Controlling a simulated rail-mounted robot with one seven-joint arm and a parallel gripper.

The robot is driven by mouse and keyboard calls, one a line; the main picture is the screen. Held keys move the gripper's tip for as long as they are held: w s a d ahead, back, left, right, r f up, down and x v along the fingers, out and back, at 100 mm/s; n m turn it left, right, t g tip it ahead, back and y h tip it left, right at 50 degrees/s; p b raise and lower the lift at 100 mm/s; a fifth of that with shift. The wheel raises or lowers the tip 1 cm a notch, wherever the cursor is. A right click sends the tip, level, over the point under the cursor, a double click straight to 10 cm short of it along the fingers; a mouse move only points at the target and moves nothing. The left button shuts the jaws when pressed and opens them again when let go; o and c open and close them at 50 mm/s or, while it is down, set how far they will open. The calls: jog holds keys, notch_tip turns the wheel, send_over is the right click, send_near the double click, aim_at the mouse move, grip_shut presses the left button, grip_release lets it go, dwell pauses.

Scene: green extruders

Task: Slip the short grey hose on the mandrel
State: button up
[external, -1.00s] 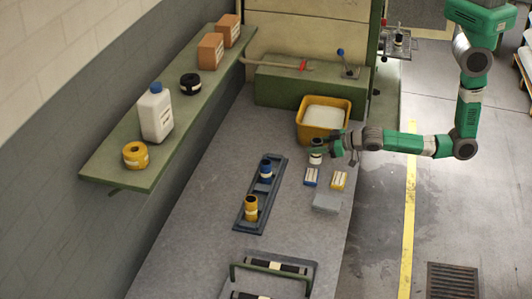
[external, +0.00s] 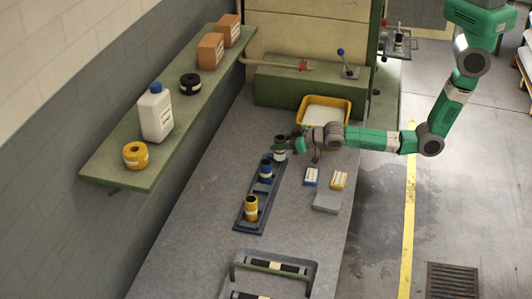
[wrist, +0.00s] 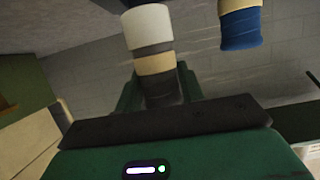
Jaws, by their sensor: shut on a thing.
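My gripper (external: 297,144) is shut on the short grey hose (external: 280,148), at the far end of the dark blue rack. In the wrist view the hose (wrist: 153,50) stands between the fingers, with a pale end, a grey band and a cream label. The external view does not show clearly whether its lower end touches the rack. A small upright post (external: 399,38) stands on a metal shelf at the upper right; I cannot tell whether it is the mandrel.
The dark blue rack (external: 258,190) holds a blue hose (external: 266,168) and a yellow hose (external: 251,208). A yellow bin (external: 346,112) stands behind my arm. Small blue and yellow boxes and a grey block (external: 327,202) lie to the right. The bench left of the rack is clear.

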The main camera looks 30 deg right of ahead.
jog(key=shift+w+a+f, duration=0.1)
jog(key=shift+w+a, duration=0.6)
jog(key=shift+a, duration=0.05)
jog(key=f, duration=0.1)
jog(key=f+b, duration=0.1)
jog(key=f, duration=0.1)
jog(key=shift+w+a+f, duration=0.2)
jog(key=shift+a, duration=0.1)
jog(key=shift+f, duration=0.15)
